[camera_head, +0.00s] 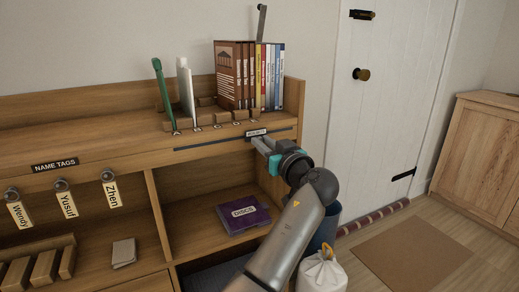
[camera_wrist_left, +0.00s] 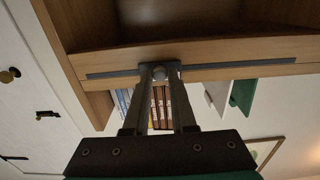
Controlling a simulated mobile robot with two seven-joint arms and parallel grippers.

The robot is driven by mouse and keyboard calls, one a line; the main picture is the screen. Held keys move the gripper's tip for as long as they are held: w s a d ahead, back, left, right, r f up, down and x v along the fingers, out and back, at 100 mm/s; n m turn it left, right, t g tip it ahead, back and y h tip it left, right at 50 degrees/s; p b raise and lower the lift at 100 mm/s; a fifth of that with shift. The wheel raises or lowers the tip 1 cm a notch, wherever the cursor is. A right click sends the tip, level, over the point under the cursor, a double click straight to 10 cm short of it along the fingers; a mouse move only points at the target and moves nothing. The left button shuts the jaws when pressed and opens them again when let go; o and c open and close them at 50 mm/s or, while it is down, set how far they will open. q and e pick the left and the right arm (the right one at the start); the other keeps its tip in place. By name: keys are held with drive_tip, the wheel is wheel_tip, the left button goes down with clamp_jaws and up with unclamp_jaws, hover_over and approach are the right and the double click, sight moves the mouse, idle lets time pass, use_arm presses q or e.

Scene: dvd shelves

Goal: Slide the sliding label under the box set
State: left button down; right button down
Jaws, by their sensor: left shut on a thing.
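The sliding label (camera_head: 257,132) is a small dark plate with light lettering, too small to read, on the dark rail (camera_head: 205,144) along the shelf's front edge. It sits towards the rail's right end. The brown box set (camera_head: 229,75) stands upright on the shelf, above and slightly left of the label. My left gripper (camera_head: 263,143) is at the label, shut on it. In the left wrist view, the fingers (camera_wrist_left: 160,72) close around a small round knob at the rail (camera_wrist_left: 112,74); the label's face is hidden there. My right gripper is not in view.
Thin cases (camera_head: 271,77) stand right of the box set. A green divider (camera_head: 164,92) and a white one (camera_head: 186,88) stand left. A purple DISCS case (camera_head: 243,214) lies in the cubby below. Name tags (camera_head: 67,203) hang at left. A white door (camera_head: 379,100) is at right.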

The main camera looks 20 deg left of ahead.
use_arm(q)
drive_tip(key=shift+w+d+f, duration=0.1)
drive_tip(key=shift+w+d, duration=0.05)
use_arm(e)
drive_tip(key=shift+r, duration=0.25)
use_arm(q)
drive_tip(key=c, duration=0.8)
unclamp_jaws()
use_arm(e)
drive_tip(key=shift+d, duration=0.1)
use_arm(q)
drive_tip(key=shift+o, duration=0.2)
